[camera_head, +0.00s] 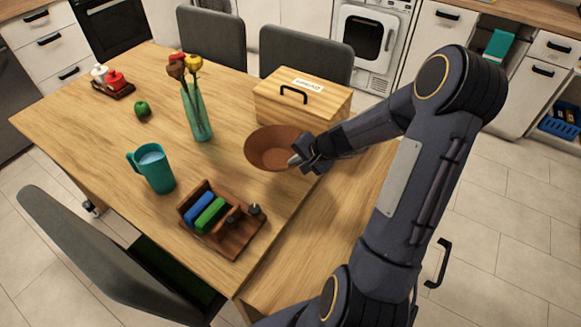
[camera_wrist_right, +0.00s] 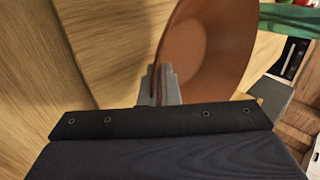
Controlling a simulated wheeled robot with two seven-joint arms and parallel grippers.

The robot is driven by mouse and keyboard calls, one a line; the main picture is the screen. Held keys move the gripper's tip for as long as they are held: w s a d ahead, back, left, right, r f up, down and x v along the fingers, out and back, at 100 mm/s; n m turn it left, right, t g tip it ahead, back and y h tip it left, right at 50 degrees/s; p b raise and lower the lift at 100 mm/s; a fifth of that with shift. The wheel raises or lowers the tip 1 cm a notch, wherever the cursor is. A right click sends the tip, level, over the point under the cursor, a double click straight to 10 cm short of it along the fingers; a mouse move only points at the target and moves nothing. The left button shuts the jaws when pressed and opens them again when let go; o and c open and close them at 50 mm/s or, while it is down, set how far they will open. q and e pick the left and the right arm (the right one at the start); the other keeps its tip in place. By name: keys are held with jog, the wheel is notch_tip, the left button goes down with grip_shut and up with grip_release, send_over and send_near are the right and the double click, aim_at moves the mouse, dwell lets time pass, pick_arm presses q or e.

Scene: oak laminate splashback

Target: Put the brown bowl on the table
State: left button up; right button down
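My right gripper (camera_head: 295,160) is shut on the bowl's right rim. In the right wrist view the fingers (camera_wrist_right: 160,88) pinch the rim of the bowl (camera_wrist_right: 212,45), which opens to the right there. I cannot tell whether the bowl's underside touches the tabletop. My left gripper is in neither view.
A wooden bread box (camera_head: 300,98) stands behind the bowl. A green vase with flowers (camera_head: 196,110), a teal mug (camera_head: 153,168), a wooden caddy (camera_head: 222,222), a green apple (camera_head: 142,108) and a condiment tray (camera_head: 113,82) stand on the table. Grey chairs (camera_head: 95,250) surround it.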

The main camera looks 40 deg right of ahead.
aim_at(277, 153)
jog(key=shift+w+f, duration=1)
jog(key=shift+f, duration=0.2)
jog(key=shift+w+f+b, duration=0.2)
jog(key=shift+f+b, duration=0.1)
jog(key=shift+f, duration=1.4)
jog(key=shift+f, duration=0.2)
jog(key=c, duration=1.6)
grip_release()
jog(key=shift+c, duration=0.2)
jog(key=shift+r, duration=0.1)
